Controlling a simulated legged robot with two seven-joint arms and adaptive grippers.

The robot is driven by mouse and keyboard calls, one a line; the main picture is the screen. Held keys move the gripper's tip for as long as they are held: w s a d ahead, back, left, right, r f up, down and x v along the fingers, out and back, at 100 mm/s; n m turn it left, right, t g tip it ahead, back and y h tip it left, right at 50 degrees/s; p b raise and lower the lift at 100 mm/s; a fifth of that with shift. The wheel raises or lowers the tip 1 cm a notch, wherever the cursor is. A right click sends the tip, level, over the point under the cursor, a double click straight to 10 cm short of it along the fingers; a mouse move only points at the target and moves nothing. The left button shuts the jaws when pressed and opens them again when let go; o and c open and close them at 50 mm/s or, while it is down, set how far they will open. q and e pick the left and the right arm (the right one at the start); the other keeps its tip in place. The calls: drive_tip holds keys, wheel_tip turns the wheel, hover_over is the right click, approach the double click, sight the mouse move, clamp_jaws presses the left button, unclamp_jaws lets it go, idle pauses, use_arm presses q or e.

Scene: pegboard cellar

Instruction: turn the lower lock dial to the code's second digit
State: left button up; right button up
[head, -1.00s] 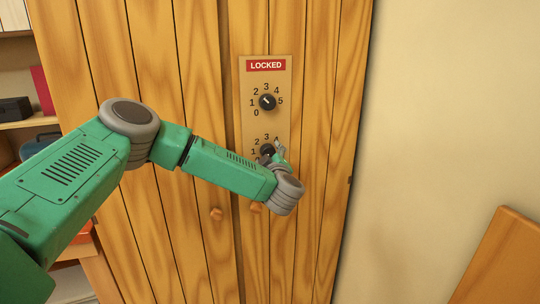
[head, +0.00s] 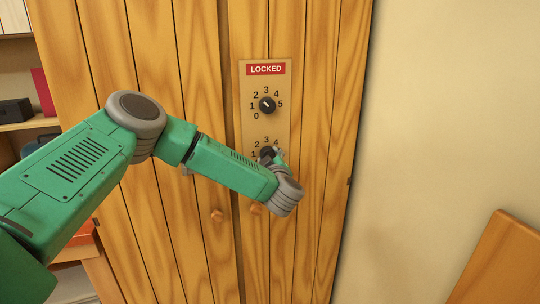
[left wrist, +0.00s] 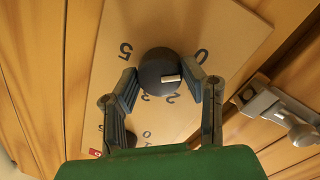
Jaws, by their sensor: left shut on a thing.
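The lower lock dial (head: 266,152) is a dark round knob on a tan plate (head: 283,125), largely covered by my left gripper (head: 270,156) in the head view. In the left wrist view the dial (left wrist: 158,66) sits between the fingers of my left gripper (left wrist: 165,88), which is shut on it. Its white mark points right in that view, between the 0 and the 2; the digit there is hidden by a finger. The upper dial (head: 267,105) has its mark toward the upper left. A red LOCKED sign (head: 266,69) tops the plate. My right gripper is out of view.
The plate is on a wooden cabinet door (head: 180,70). Two round wooden knobs, one of them the left knob (head: 217,216), stick out below. A plain wall (head: 450,120) is at right, with a wooden board (head: 505,265) low down. Shelves (head: 30,122) stand at left.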

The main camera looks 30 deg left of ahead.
use_arm(q)
drive_tip(key=shift+d+f+m+g+y+p, duration=0.1)
drive_tip(key=shift+m+g+y+p, duration=0.3)
drive_tip(key=shift+m+p, duration=2.15)
drive_tip(key=shift+d+r+m+g+y+b, duration=0.15)
drive_tip(key=shift+m+g, duration=0.6)
drive_tip(key=shift+m, duration=4.3)
drive_tip(key=shift+a+f+m+g+y+p, duration=0.2)
drive_tip(key=shift+m+g+p, duration=0.75)
drive_tip(key=shift+m, duration=2.85)
drive_tip(key=shift+d+t+p, duration=0.2)
drive_tip(key=shift+t+p, duration=0.15)
drive_tip(key=shift+t, duration=0.05)
drive_tip(key=o, duration=1.1)
drive_tip(key=shift+w, duration=0.1)
drive_tip(key=shift+o, duration=0.2)
drive_tip(key=shift+w, duration=0.15)
drive_tip(key=shift+y, duration=0.25)
